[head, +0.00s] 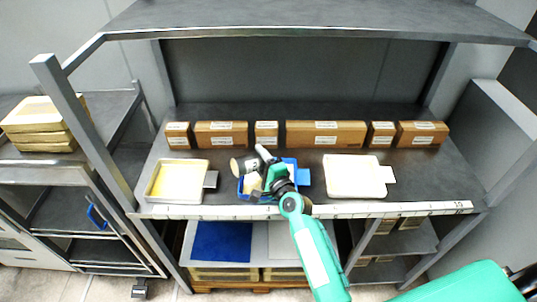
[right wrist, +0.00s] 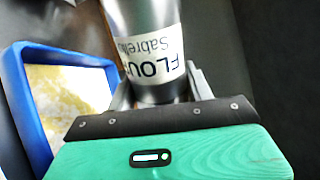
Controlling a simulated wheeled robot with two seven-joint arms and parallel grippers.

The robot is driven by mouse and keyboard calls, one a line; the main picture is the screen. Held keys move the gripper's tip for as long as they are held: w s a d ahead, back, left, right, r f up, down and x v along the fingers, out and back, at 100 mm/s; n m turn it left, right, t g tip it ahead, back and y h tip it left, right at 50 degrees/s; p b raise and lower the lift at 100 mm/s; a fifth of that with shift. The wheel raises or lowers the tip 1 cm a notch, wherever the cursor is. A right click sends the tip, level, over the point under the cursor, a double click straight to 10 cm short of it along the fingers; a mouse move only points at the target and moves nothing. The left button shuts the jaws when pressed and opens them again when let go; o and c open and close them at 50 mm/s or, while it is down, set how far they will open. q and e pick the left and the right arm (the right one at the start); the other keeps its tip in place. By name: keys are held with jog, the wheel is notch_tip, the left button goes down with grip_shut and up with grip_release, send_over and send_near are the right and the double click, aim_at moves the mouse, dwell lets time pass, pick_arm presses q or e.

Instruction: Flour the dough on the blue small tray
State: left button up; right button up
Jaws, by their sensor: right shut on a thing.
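My right gripper (head: 262,170) is shut on a metal flour shaker (head: 249,164) with a white label. In the right wrist view the label on the shaker (right wrist: 148,50) reads "FLOUR". In the head view the shaker looks tipped over toward the left. It is held over or close beside the blue small tray (head: 241,194). The tray (right wrist: 22,110) also shows at the left of the wrist view. Pale yellow dough (right wrist: 70,95) lies in it; the gripper and shaker partly hide it in the head view. My left gripper is not in view.
A white tray (head: 150,197) with yellow content stands left on the shelf, and another white tray (head: 353,187) stands right. Several cardboard boxes (head: 325,134) line the back. A metal shelf (head: 310,16) hangs overhead. A blue sheet (head: 222,242) lies on the lower level.

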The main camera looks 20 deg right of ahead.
jog(key=shift+s+a, duration=0.1)
jog(key=shift+a, duration=0.4)
jog(key=shift+d, duration=0.15)
jog(key=shift+w+d, duration=0.15)
jog(key=shift+d, duration=0.4)
jog(key=shift+w+d, duration=0.15)
jog(key=shift+d, duration=0.35)
